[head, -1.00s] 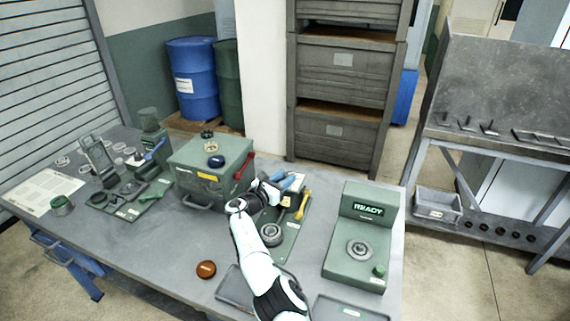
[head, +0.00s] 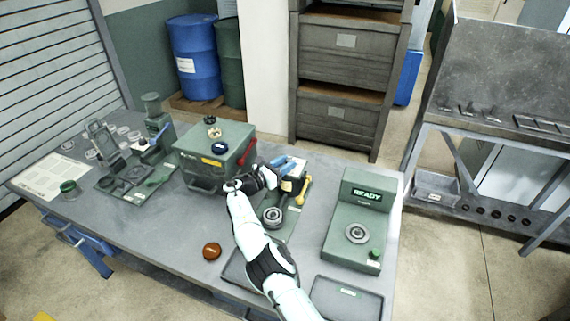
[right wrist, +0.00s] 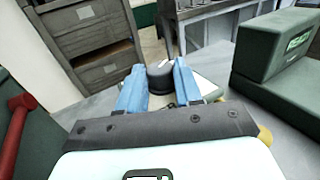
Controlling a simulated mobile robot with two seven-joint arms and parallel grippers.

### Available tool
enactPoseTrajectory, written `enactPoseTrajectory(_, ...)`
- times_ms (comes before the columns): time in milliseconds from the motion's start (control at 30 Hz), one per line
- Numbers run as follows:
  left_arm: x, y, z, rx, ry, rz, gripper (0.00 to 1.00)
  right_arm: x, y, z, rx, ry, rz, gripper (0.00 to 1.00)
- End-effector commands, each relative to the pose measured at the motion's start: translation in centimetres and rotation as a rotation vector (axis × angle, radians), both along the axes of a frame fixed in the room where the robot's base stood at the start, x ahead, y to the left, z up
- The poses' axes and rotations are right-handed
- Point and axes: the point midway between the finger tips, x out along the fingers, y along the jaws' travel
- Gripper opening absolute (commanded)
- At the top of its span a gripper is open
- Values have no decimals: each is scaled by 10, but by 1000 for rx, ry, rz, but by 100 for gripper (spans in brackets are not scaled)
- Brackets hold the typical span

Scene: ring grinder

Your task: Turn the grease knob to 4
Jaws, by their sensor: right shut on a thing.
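In the right wrist view, a dark round knob (right wrist: 160,78) sits between the two blue fingers of my right gripper (right wrist: 160,88). The fingers are shut on it from both sides. In the head view, my right gripper (head: 284,166) is at the top of a small dark unit (head: 291,186) on a green base plate. The knob is mostly hidden there by the fingers. Its number marks and pointer cannot be read in either view. My left gripper is not in view.
A yellow handle (head: 303,192) stands right beside the unit. A grey ring-shaped part (head: 272,216) is in front. A green box with a red handle (head: 213,160) is to the left, and a READY station (head: 358,225) to the right. A brown disc (head: 212,251) lies near the front edge.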

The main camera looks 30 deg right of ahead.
Motion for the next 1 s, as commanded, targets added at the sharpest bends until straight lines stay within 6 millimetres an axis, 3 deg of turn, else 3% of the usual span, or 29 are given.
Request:
enactPoseTrajectory(33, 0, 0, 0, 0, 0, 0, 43, 0, -1, 3, -4, -3, 0, 41)
enactPoseTrajectory(100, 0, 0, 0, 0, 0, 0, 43, 0, -1, 2, -4, -3, 0, 60)
enactPoseTrajectory(467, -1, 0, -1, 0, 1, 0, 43, -1, 4, 1, -1, 0, 1, 60)
enactPoseTrajectory(567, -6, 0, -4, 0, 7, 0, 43, -4, 16, -1, -1, 1, 3, 60)
enactPoseTrajectory(1000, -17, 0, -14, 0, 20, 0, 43, -25, 106, 1, -2, 0, 2, 60)
